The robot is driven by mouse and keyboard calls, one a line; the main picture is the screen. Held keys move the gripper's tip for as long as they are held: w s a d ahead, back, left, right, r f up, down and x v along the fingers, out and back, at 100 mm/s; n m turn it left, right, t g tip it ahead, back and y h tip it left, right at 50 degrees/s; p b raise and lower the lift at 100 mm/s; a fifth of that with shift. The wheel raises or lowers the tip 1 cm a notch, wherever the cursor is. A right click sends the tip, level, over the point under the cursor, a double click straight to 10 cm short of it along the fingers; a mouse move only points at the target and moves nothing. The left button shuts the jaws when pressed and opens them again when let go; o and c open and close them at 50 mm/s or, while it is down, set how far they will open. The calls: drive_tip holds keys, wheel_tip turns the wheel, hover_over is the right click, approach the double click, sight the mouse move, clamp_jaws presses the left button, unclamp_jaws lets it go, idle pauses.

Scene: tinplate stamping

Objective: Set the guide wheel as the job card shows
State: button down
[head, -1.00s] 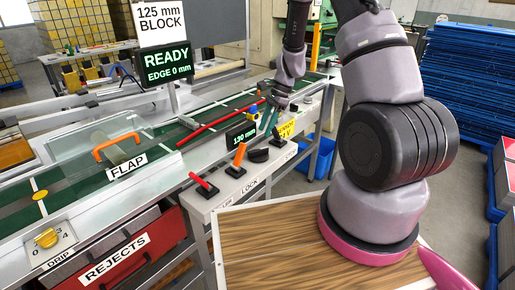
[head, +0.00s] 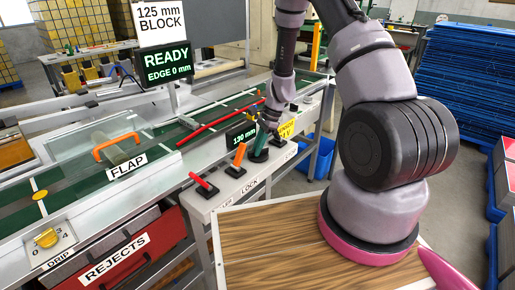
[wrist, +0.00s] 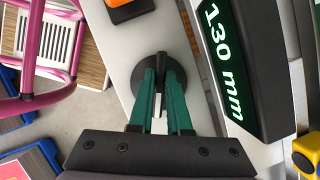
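The job card (head: 161,18) reads "125 mm BLOCK". The small display (head: 241,136) reads 130 mm, and it also shows large in the wrist view (wrist: 224,72). The guide wheel, a round black knob (wrist: 126,80), sits on the grey control ledge beside that display. In the head view the wheel (head: 258,156) is partly covered by my gripper. My gripper (wrist: 162,76) points down at the wheel, its two green fingers on either side of the wheel's raised middle. Whether the fingers press on it cannot be told.
An orange lever (head: 239,154) and a red lever (head: 203,184) stand left of the wheel along the ledge. A green screen (head: 165,60) reads READY, EDGE 0 mm. The conveyor runs behind.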

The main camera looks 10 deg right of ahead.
drive_tip(key=n+g, duration=0.1)
drive_tip(key=n, duration=0.1)
drive_tip(key=n+h, duration=0.1)
drive_tip(key=n, duration=0.2)
drive_tip(key=shift+g, duration=0.4)
drive_tip(key=c, duration=0.9)
unclamp_jaws()
drive_tip(key=shift+o, duration=0.2)
drive_tip(key=shift+r, duration=0.1)
drive_tip(key=v, duration=1)
drive_tip(key=shift+d+r, duration=0.2)
drive_tip(key=shift+r, duration=0.05)
drive_tip(key=shift+w+r, duration=0.1)
